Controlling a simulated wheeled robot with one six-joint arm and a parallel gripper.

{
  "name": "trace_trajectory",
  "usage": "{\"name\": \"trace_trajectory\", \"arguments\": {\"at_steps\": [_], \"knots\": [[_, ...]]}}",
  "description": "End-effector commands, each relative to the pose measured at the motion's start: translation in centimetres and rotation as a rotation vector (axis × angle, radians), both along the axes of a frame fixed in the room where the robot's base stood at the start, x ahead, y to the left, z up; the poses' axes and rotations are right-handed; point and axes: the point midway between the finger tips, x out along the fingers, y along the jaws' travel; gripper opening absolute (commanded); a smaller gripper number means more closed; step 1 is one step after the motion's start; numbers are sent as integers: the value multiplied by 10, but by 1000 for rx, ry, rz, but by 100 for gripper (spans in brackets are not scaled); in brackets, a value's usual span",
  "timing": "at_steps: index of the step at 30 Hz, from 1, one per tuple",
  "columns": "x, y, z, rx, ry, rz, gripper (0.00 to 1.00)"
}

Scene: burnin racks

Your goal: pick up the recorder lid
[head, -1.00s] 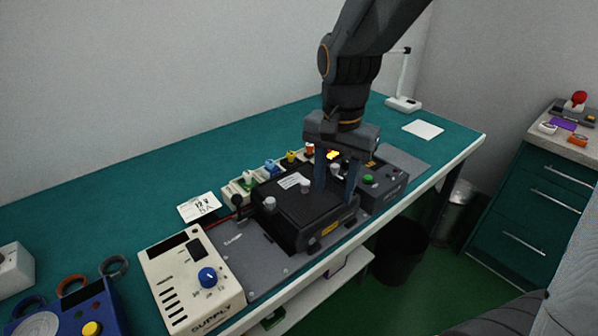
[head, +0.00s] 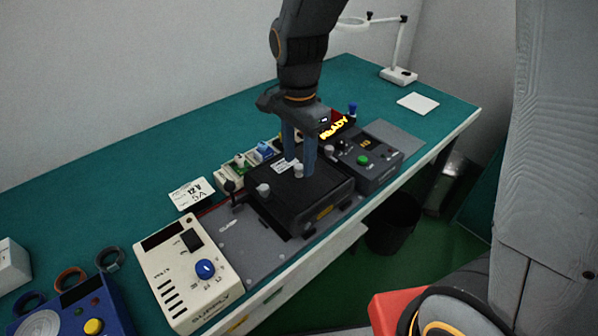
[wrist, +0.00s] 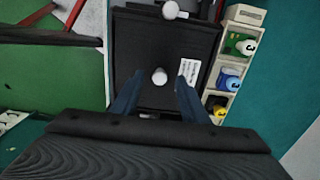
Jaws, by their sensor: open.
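The recorder lid (head: 318,187) appears to be the black top of the boxy unit on the bench, with a white label and a pale round knob (head: 298,171) near its middle. My gripper (head: 299,168) is open above it, fingers pointing down, one on each side of this knob. In the wrist view, the knob (wrist: 159,77) sits between the two blue fingertips (wrist: 159,80), with a gap on both sides. The lid (wrist: 150,50) fills the middle of that view. Whether the fingertips touch the lid is unclear.
A cream supply box (head: 180,285) stands left of the recorder, and a dark unit with a green button (head: 375,165) stands right. A tray of coloured connectors (head: 240,172) lies behind. A small lever (head: 231,190) rises beside the lid.

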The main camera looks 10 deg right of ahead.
Motion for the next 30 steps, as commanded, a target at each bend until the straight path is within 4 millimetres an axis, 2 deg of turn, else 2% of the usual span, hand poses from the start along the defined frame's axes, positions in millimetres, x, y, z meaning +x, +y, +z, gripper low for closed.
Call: {"name": "trace_trajectory", "arguments": {"at_steps": [4, 11, 19, 30], "knots": [[0, 0, -10, 0, 0, 0, 41], [0, 0, -12, 1, -1, 0, 41], [0, 0, -11, 1, -1, 0, 0], [1, 0, -5, 1, -3, 0, 0]]}}
